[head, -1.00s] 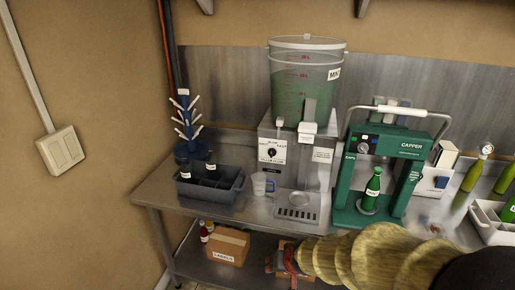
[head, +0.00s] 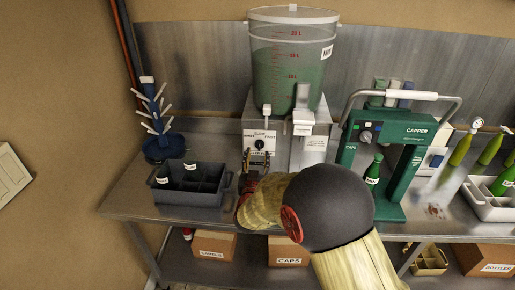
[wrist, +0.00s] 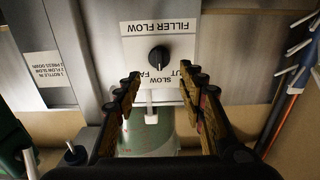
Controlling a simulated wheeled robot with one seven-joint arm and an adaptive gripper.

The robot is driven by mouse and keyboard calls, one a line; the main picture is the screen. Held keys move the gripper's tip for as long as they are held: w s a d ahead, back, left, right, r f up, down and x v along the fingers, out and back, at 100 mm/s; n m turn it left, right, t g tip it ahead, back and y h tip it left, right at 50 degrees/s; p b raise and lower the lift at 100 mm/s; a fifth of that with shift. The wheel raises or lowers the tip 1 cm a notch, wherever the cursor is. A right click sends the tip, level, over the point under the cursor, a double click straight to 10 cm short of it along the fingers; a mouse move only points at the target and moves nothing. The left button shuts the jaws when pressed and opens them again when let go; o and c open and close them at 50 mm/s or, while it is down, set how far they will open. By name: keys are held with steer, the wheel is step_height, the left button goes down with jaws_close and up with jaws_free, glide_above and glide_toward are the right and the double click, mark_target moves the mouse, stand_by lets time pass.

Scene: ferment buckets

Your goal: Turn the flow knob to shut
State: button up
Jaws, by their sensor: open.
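The flow knob (head: 259,144) is a small black dial on a white plate on the steel filler's front, below the green-filled bucket. In the wrist view the picture is upside down, and the knob (wrist: 159,59) sits on the FILLER FLOW plate (wrist: 140,42). I cannot tell which label the knob points at. My gripper (wrist: 160,74) is open and empty, its fingertips spread to either side of the knob and apart from it. In the head view my gripper (head: 256,162) is just below and in front of the knob.
A dark crate with bottles (head: 188,194) and a blue drying rack (head: 160,125) stand left of the filler. The green capper (head: 372,133) with a bottle stands close on the right. A filler tap (head: 303,118) hangs right of the knob plate.

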mark_target(258, 145)
steer(key=w+b, duration=0.1)
steer(key=w, duration=0.5)
steer(key=shift+d, duration=0.15)
steer(key=shift+s, duration=0.1)
steer(key=shift+c, duration=1.2)
steer(key=c, duration=0.7)
steer(key=shift+c, duration=0.5)
jaws_close()
steer(key=n+p, duration=0.1)
steer(key=n, duration=0.1)
steer(key=n+p, duration=0.1)
steer(key=shift+a+r+n, duration=0.1)
steer(key=shift+a+n, duration=0.1)
steer(key=shift+n, duration=0.2)
steer(key=shift+a+f+n+p, duration=0.1)
steer(key=shift+n+p, duration=0.6)
steer(key=shift+n, duration=0.6)
steer(key=shift+a+f+n+p, duration=0.1)
steer(key=shift+n+p, duration=0.55)
steer(key=shift+n, duration=0.65)
